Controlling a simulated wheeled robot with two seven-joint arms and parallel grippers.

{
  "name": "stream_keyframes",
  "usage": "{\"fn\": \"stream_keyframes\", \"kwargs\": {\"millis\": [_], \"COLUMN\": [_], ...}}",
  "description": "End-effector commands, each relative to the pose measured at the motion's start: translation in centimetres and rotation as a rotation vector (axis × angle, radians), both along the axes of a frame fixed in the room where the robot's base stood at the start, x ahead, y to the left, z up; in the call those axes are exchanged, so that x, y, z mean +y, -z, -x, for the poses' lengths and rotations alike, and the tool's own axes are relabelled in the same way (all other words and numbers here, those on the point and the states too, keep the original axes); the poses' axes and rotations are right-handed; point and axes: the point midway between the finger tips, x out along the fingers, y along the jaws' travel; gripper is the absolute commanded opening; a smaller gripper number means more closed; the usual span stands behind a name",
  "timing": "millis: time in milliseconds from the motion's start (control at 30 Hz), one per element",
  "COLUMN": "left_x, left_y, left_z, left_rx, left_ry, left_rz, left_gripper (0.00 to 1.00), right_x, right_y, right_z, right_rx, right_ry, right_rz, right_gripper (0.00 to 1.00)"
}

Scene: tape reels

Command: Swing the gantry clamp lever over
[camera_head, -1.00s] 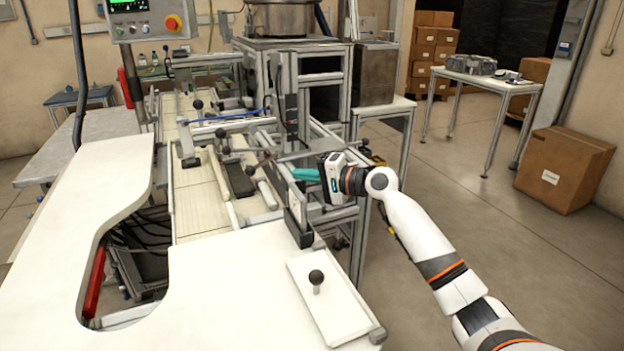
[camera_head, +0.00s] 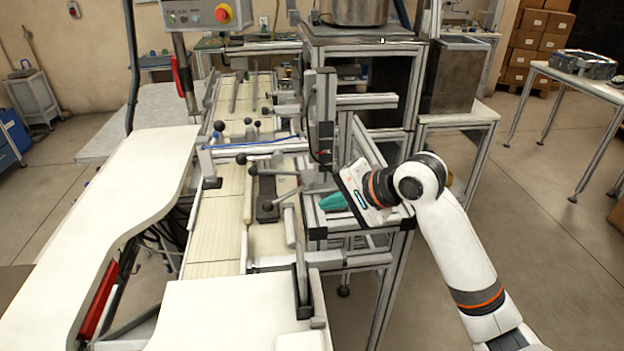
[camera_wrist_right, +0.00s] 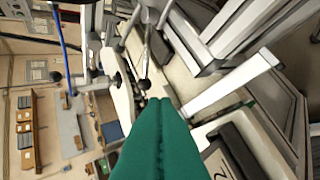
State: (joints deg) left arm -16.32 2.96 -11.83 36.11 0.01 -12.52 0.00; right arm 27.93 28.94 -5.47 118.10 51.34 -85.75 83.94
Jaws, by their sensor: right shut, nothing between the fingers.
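My right gripper (camera_head: 330,202) has teal fingers and is beside the right side of the conveyor frame, low against the metal posts. In the right wrist view its fingers (camera_wrist_right: 161,105) are pressed together with nothing between them. A metal gantry (camera_head: 255,148) crosses the conveyor. Black-knobbed levers show on and around it, one with its knob (camera_head: 219,126) at the left end and one with its knob (camera_head: 242,158) on the bar. I cannot tell which is the clamp lever. A thin rod with a dark knob (camera_wrist_right: 144,85) shows beyond the fingertips, apart from them. My left gripper is not in view.
An upright post (camera_head: 321,120) and frame bars stand close to my right gripper. A white worktop (camera_head: 120,190) curves along the left. A control box with a red button (camera_head: 205,14) hangs above. Open floor (camera_head: 540,240) lies to the right.

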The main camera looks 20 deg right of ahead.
Motion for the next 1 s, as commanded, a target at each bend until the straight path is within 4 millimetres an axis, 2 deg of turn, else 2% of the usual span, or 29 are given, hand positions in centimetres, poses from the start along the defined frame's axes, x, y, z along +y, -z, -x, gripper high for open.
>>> {"fn": "stream_keyframes", "kwargs": {"millis": [167,300,400,600,800,1000], "left_x": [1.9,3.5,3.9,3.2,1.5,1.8], "left_y": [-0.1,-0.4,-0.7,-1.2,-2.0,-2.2], "left_z": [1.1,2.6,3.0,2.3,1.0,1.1], "left_rx": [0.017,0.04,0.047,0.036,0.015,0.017], "left_ry": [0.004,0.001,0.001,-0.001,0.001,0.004], "left_rz": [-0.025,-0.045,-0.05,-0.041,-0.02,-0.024], "left_gripper": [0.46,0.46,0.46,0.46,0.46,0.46], "right_x": [0.9,2.0,3.0,4.9,6.5,7.0], "right_y": [0.7,2.2,3.5,6.1,6.5,6.8], "right_z": [-0.6,-2.2,-3.7,-6.4,-8.6,-9.4], "right_rx": [0.011,0.012,0.012,0.01,0.008,0.006], "right_ry": [0.004,0.004,0.005,0.004,0.004,0.004], "right_rz": [0.001,0.0,0.001,0.002,0.001,0.004], "right_gripper": [0.0,0.0,0.0,0.0,0.0,0.0]}}
